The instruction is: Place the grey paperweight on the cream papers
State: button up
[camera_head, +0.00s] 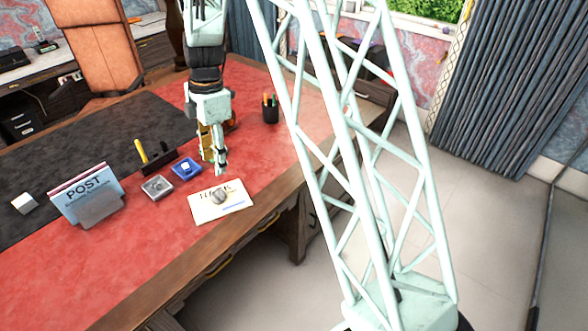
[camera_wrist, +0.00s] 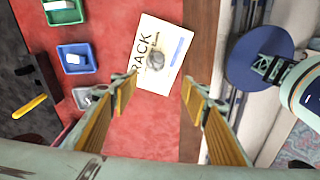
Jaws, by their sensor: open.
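The grey paperweight (camera_head: 218,196) rests on the cream papers (camera_head: 235,209) on the red leather desk top. In the wrist view the paperweight (camera_wrist: 155,62) lies on the cream papers (camera_wrist: 146,31), near their middle, beside dark lettering. My gripper (camera_head: 214,168) is above the desk, behind the papers in the head view. In the wrist view its yellow-padded fingers (camera_wrist: 162,80) are spread wide with nothing between them. The paperweight appears just beyond the fingertips, apart from them.
A grey tray (camera_head: 157,188) and a blue tray (camera_head: 187,169) sit left of the papers. A post holder (camera_head: 88,195), a dark stand with a yellow item (camera_head: 141,151) and a pen cup (camera_head: 270,110) are also on the desk. The desk's front edge (camera_head: 222,244) is close to the papers.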

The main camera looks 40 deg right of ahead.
jog(key=s+a+r+m+t, duration=0.15)
jog(key=s+r+m, duration=0.75)
jog(key=s+r, duration=1.3)
jog(key=s+r+m+t, duration=0.1)
jog(key=s+r+m, duration=0.2)
jog(key=s, duration=0.8)
jog(key=s+d+r+m+t+h, duration=0.1)
jog(key=s+r+m, duration=0.3)
jog(key=s, duration=0.7)
jog(key=shift+s+m, duration=0.35)
jog(key=shift+m, duration=1.05)
jog(key=shift+r, duration=0.1)
